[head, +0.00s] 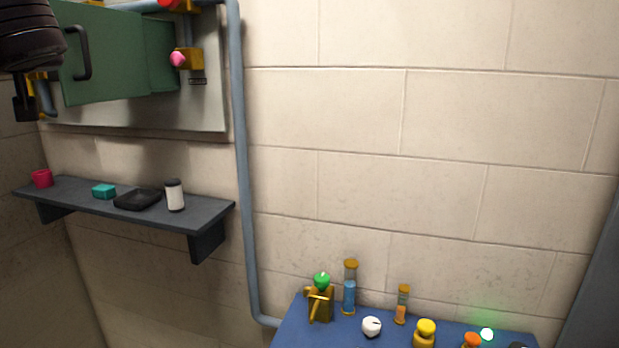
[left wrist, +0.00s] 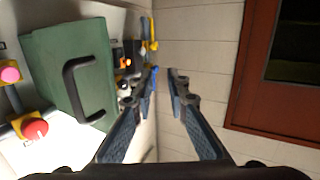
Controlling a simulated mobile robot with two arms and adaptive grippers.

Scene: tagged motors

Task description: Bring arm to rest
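My left gripper (head: 28,106) is at the upper left of the head view, its dark arm in front of the left part of a green cabinet door (head: 105,60) with a black handle. In the left wrist view the two dark blue fingers of the left gripper (left wrist: 164,72) stand apart with nothing between them. The green door also shows in the left wrist view (left wrist: 45,60), beside the fingers on the left, with its handle (left wrist: 75,90). My right gripper is in neither view.
A grey shelf (head: 205,212) on the wall holds a red cup (head: 42,178), a teal box (head: 104,191), a black item and a white can (head: 175,195). A blue table (head: 300,333) carries several small items. A red-brown door frame (left wrist: 247,70) is at the right of the wrist view.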

